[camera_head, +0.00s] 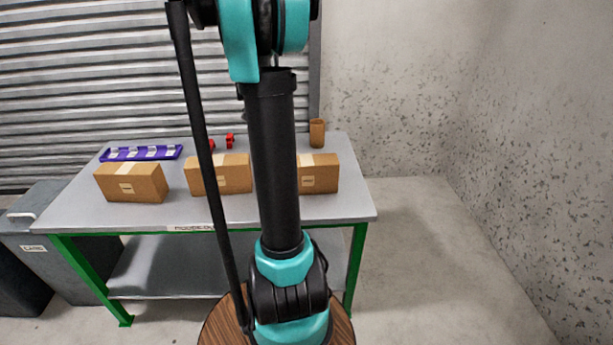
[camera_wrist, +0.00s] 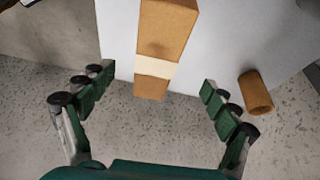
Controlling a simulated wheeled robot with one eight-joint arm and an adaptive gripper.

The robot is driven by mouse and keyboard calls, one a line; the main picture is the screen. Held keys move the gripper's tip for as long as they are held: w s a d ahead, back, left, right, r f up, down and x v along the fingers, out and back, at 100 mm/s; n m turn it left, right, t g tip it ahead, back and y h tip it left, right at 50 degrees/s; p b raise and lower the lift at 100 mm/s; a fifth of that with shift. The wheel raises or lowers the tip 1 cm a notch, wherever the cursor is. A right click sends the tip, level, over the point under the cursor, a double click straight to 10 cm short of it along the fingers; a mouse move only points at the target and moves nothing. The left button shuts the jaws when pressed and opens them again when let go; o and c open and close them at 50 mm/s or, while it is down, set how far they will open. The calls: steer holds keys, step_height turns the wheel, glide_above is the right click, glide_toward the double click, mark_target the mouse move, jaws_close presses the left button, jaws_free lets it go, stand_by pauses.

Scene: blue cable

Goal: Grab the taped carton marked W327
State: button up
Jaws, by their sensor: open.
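Three brown taped cartons stand in a row on the grey table: a left one (camera_head: 131,183), a middle one (camera_head: 221,174) and a right one (camera_head: 319,173), partly behind my arm. Each has a small label, too small to read, so I cannot tell which is W327. In the wrist view a carton (camera_wrist: 168,30) with a pale tape band lies ahead, between the lines of my fingers. My gripper (camera_wrist: 156,82) is open and empty, with its fingers apart on either side of the carton's near end. My gripper is out of the head view.
A brown cylinder (camera_head: 317,132) stands at the table's back right; a brown cylinder also shows right of my fingers (camera_wrist: 256,92). A purple rack (camera_head: 141,153) and red items (camera_head: 230,141) are at the back. The table (camera_head: 345,207) has green legs. Grey bins (camera_head: 40,235) stand left.

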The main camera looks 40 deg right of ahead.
mark_target(311, 175)
steer(key=shift+s+d+r+x, duration=0.1)
steer(key=shift+s+d+x, duration=0.1)
steer(key=shift+x, duration=2.65)
steer(key=shift+s+d+r+x, duration=0.1)
steer(key=shift+d+x, duration=0.05)
steer(key=shift+x, duration=2.7)
steer(key=shift+s+d+r+x, duration=0.1)
steer(key=shift+d+x, duration=0.1)
steer(key=shift+x, duration=2.65)
steer(key=c, duration=1.6)
